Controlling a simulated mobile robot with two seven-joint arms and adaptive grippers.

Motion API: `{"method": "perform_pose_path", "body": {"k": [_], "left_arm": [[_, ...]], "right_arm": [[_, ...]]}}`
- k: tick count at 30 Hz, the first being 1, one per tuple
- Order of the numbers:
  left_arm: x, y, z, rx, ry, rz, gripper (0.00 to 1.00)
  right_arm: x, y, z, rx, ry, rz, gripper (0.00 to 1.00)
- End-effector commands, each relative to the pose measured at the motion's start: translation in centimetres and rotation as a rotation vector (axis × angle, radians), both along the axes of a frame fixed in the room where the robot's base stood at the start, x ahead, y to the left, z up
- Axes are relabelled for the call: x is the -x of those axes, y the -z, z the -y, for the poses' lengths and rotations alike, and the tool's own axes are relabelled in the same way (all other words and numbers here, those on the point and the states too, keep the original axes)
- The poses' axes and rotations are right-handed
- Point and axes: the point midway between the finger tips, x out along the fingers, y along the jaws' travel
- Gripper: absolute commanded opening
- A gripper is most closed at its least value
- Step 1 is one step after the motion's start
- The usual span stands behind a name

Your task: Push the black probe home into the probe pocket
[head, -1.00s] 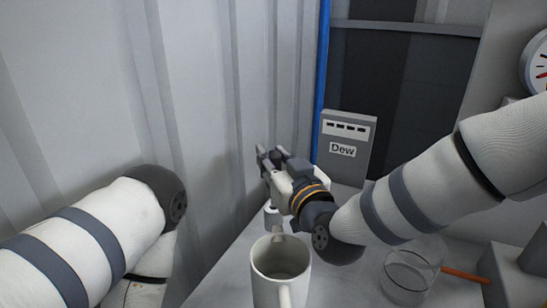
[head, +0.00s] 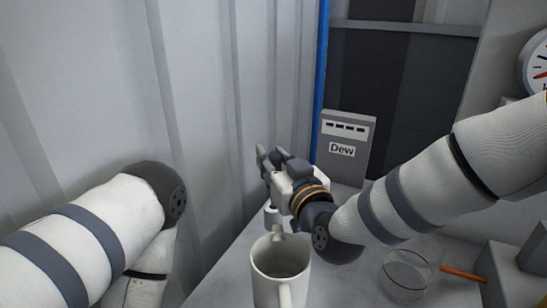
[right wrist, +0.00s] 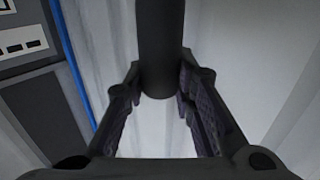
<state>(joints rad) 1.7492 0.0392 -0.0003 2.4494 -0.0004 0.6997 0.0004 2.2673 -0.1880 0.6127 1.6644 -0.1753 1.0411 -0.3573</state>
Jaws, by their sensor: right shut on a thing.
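My right gripper (head: 268,156) is near the ribbed wall, above the far part of the grey table, and points away to the left. In the right wrist view, its two fingers (right wrist: 160,98) are closed about the lower end of a dark upright cylinder, the black probe (right wrist: 160,45). In the head view I cannot make out the probe apart from the gripper. The probe pocket cannot be made out in either view. My left arm is at the left of the head view, and its gripper is out of the picture.
A white mug (head: 279,270) stands at the table's front, with a small pale object (head: 271,214) behind it. A grey box marked "Dew" (head: 343,150) stands behind my right gripper. A clear glass (head: 408,275) and an orange stick (head: 464,274) are at right.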

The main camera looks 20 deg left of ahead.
Motion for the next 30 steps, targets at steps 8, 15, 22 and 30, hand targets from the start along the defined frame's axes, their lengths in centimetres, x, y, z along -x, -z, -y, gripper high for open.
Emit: {"method": "perform_pose_path", "body": {"k": [8, 15, 22, 30], "left_arm": [[-0.1, -0.1, 0.0, 0.0, 0.0, 0.006, 0.4], [0.0, 0.0, 0.0, 0.0, 0.0, 0.0, 0.4], [0.2, 0.2, 0.0, 0.0, 0.0, -0.007, 0.4], [0.4, 0.4, 0.0, 0.0, 0.0, -0.015, 0.4]], "right_arm": [[0.0, -0.2, 0.0, 0.0, 0.0, 0.002, 0.0], [0.0, 0.3, 0.0, -0.001, 0.0, 0.001, 0.0], [0.0, 1.0, 0.0, 0.0, -0.001, 0.0, 0.0], [0.0, 1.6, 0.0, -0.001, -0.001, 0.001, 0.0]]}}
